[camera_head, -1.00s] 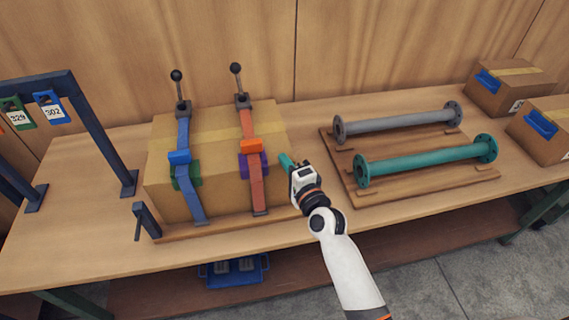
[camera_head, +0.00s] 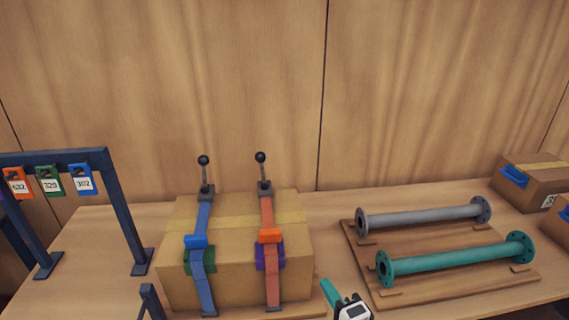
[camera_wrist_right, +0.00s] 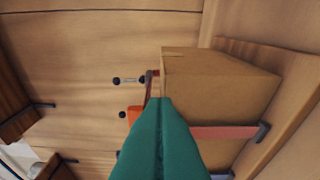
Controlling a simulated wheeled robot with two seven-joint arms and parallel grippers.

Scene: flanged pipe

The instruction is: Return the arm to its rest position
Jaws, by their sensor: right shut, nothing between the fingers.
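My right gripper (camera_head: 327,288) shows at the bottom of the head view, between the strapped box and the pipe board. Its teal fingers are shut and empty. In the right wrist view the closed fingers (camera_wrist_right: 160,135) lie in front of the cardboard box (camera_wrist_right: 225,85); I cannot tell whether they touch it. Most of the right arm is below the head picture. My left gripper is in neither view.
The cardboard box (camera_head: 235,282) carries a blue strap (camera_head: 202,225) and an orange strap (camera_head: 268,213). A grey pipe (camera_head: 425,217) and a teal flanged pipe (camera_head: 455,260) lie on a wooden board (camera_head: 480,290). A tag rack (camera_head: 122,210) stands left. Closed boxes (camera_head: 535,175) stand right.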

